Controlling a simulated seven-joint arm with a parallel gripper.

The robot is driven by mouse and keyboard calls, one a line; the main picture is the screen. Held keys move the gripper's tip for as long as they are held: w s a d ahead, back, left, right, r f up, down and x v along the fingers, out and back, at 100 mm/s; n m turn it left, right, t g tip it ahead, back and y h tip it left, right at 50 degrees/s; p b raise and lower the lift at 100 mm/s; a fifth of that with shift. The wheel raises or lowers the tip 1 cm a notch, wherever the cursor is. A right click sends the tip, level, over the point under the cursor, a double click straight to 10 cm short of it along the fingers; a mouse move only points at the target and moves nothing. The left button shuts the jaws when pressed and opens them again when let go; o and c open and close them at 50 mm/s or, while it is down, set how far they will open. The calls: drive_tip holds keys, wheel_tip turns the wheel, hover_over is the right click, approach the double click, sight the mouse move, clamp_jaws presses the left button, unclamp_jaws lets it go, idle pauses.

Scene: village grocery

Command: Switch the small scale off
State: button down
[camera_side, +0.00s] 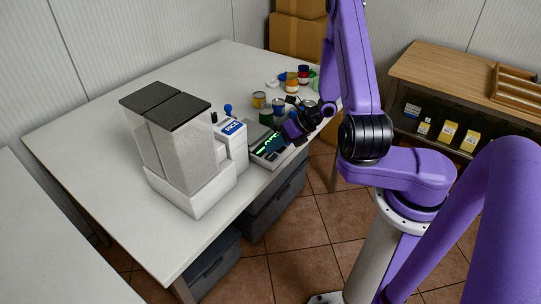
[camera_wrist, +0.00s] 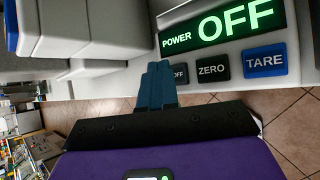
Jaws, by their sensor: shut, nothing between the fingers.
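The small scale (camera_side: 266,158) sits near the right edge of the white table, with its lit display facing out. In the wrist view its display (camera_wrist: 222,28) reads "POWER OFF" in green. Below the display is a row of buttons: a dark one partly hidden and ending in "OFF" (camera_wrist: 181,74), a dark ZERO button (camera_wrist: 212,69) and a blue TARE button (camera_wrist: 265,61). My gripper (camera_wrist: 157,72) is shut and empty, its teal fingertips at the OFF button and covering its left part. I cannot tell whether they touch it. In the side view my gripper (camera_side: 291,131) is over the scale's right end.
A white dispenser with two clear bins (camera_side: 185,150) stands left of the scale, with a white box with a blue label (camera_side: 232,131) between them. Cans and jars (camera_side: 259,100) stand behind. The table's left part (camera_side: 90,150) is clear. Grey drawers (camera_side: 275,205) are below.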

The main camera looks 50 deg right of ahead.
sight(274, 155)
wheel_tip(274, 155, up, 6)
idle(0.7)
